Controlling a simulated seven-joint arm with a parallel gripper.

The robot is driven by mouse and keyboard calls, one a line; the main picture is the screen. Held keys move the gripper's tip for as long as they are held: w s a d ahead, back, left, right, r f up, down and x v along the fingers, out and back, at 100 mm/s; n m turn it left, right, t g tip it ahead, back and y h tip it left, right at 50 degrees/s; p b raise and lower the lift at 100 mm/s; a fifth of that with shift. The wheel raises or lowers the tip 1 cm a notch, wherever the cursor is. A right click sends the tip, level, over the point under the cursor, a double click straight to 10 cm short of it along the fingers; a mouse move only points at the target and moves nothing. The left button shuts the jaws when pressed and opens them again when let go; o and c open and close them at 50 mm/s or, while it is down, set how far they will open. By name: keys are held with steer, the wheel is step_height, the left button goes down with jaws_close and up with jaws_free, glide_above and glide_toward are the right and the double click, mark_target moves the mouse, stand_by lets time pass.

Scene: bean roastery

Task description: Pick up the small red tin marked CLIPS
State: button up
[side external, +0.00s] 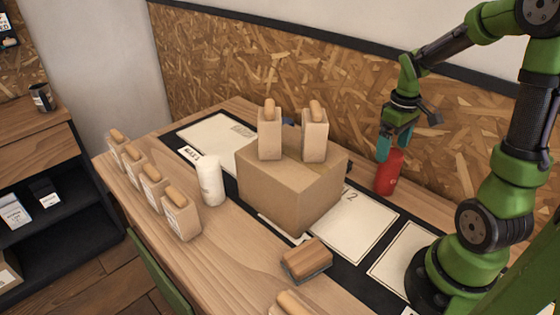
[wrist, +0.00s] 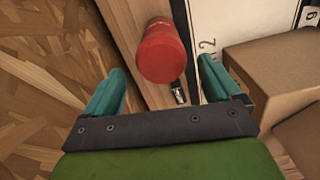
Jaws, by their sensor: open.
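A red cylinder (side external: 390,172) stands upright near the back edge of the table, right of the cardboard box. In the side view it has a small pale mark that I cannot read, so I cannot confirm a CLIPS label. No other red thing shows. My gripper (side external: 396,145) is at the height of its top, pointing down. In the wrist view the red cylinder (wrist: 160,48) appears between and beyond the teal fingers of my gripper (wrist: 162,78), which are spread and empty. I cannot tell whether a finger touches it.
A large cardboard box (side external: 290,185) bears two tan bags (side external: 270,135). A white roll (side external: 210,181) and several bags (side external: 181,214) stand left. A wooden-backed brush (side external: 306,258) lies in front. White sheets (side external: 353,230) lie on a dark mat. The wall is close behind the cylinder.

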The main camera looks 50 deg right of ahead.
mark_target(389, 166)
steer(key=shift+s+a+f, duration=0.1)
steer(key=shift+s+f, duration=0.05)
steer(key=shift+f, duration=1.55)
steer(key=shift+s+a+f, duration=0.1)
steer(key=shift+s+f, duration=0.05)
steer(key=shift+f, duration=1.55)
steer(key=c, duration=1.3)
